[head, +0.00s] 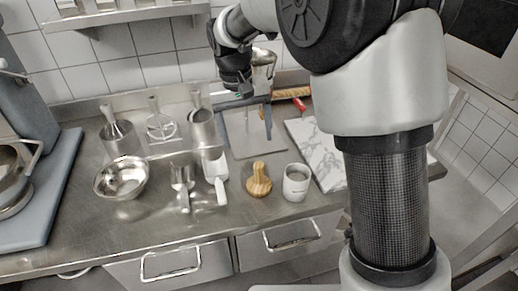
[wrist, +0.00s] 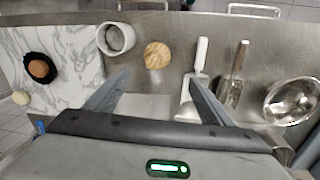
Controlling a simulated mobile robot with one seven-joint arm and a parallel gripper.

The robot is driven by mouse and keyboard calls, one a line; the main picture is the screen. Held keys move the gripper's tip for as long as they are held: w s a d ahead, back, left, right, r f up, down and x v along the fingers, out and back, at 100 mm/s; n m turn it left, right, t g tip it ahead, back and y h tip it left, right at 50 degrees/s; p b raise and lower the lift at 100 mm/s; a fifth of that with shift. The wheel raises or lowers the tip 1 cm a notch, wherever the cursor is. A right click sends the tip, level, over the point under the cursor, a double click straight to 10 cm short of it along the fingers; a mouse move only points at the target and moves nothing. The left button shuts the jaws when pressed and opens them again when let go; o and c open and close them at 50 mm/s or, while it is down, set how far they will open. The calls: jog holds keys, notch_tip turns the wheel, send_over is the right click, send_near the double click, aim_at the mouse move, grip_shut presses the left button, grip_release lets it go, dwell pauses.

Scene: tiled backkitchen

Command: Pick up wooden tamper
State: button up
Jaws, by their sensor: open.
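The wooden tamper (head: 259,180) stands on the steel counter, light wood with darker stripes, between a white-handled scoop and a white cup. In the wrist view the tamper (wrist: 157,55) shows from above as a round striped top, beyond the fingertips and roughly centred between them. My gripper (head: 248,133) is open and empty, above the counter and farther back than the tamper. Its two fingers (wrist: 157,78) are spread wide in the wrist view. Nothing is between them but counter surface, and they appear apart from the tamper.
The white cup (head: 296,183) stands close right of the tamper. The white-handled scoop (head: 217,178), a metal scoop (head: 183,184) and a steel bowl (head: 121,177) lie to the left. A marble board (head: 317,150) is at the right. Metal containers with utensils stand behind.

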aim_at(256, 176)
jog(key=f, duration=0.4)
jog(key=d+f, duration=0.1)
jog(key=f, duration=0.7)
jog(key=shift+w+d+f, duration=0.15)
jog(key=shift+w+d+f+p, duration=0.1)
jog(key=shift+d+f, duration=0.05)
jog(key=shift+f, duration=0.7)
jog(key=shift+w+d+f+p, duration=0.1)
jog(key=shift+d+f+p, duration=0.1)
jog(key=shift+f, duration=0.65)
jog(key=shift+w+d+f+p, duration=0.1)
jog(key=shift+d+f, duration=0.05)
jog(key=shift+f, duration=0.7)
jog(key=shift+s, duration=0.1)
jog(key=c, duration=1.4)
